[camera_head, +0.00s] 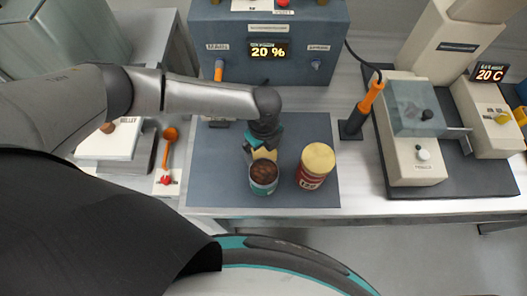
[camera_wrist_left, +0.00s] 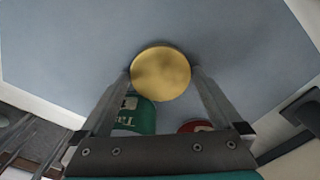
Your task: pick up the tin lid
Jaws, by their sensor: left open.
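The tin lid is a round gold disc (camera_wrist_left: 160,73) in the left wrist view, over the blue-grey mat. In the head view a pale yellow part of it (camera_head: 264,154) shows behind the teal tin (camera_head: 263,182), partly hidden by my gripper and the tin. The teal tin is open, with dark brown contents; its side shows in the left wrist view (camera_wrist_left: 137,117). My left gripper (camera_wrist_left: 162,76) is open, its fingertips on either side of the lid. I cannot tell whether they touch it. My right gripper is not in view.
A red tin with a pale yellow top (camera_head: 315,165) stands right of the teal tin on the mat (camera_head: 215,170). A blue-grey box with a "20 %" display (camera_head: 270,30) is behind. An orange-handled tool (camera_head: 366,105) and a cream device (camera_head: 415,160) stand to the right.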

